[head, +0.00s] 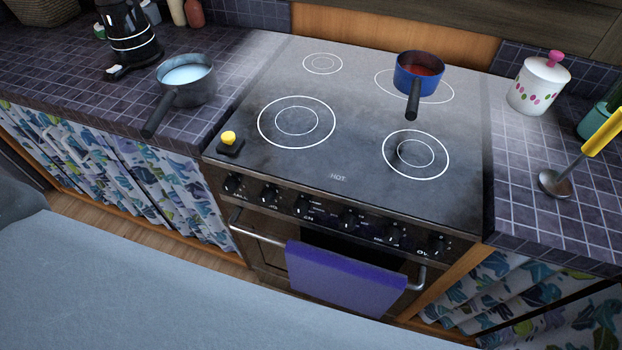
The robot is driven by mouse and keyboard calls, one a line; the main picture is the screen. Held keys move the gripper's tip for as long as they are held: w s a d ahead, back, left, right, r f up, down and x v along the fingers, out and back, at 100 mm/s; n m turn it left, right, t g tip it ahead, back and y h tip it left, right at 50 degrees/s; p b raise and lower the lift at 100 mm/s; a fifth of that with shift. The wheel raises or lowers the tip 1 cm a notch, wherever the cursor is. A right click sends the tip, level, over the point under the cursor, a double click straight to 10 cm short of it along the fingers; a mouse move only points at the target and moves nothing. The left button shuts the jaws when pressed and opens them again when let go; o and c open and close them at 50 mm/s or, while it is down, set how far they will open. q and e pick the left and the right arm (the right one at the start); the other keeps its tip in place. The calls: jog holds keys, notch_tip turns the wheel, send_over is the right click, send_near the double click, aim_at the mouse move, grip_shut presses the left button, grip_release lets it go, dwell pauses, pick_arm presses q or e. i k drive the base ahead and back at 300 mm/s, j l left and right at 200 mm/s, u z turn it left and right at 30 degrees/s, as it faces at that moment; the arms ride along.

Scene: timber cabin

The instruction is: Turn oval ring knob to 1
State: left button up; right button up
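The stove (335,185) has a front panel with a row of several black knobs. From left to right, these include the far left knob (232,183), the second knob (268,194), the third knob (302,206), the fourth knob (347,219), the fifth knob (393,233) and the far right knob (437,246). The markings beside them are too small to read, so I cannot tell which one is the oval ring knob or where its pointer stands. Neither of my grippers is in view.
A blue pan (418,72) with red contents stands on the back right ring. A grey pan (187,80) stands on the left counter. A black block with a yellow button (230,143) sits at the hob's front left. A purple towel (340,279) hangs on the oven handle.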

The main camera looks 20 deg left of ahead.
aim_at(435, 248)
jog(key=i+l+u, duration=0.1)
jog(key=i+u, duration=0.3)
jog(key=k+l+z, duration=0.25)
jog(key=l+z, duration=0.25)
jog(key=l+u, duration=0.1)
jog(key=u, duration=0.8)
jog(key=z, duration=0.9)
jog(key=k, duration=0.05)
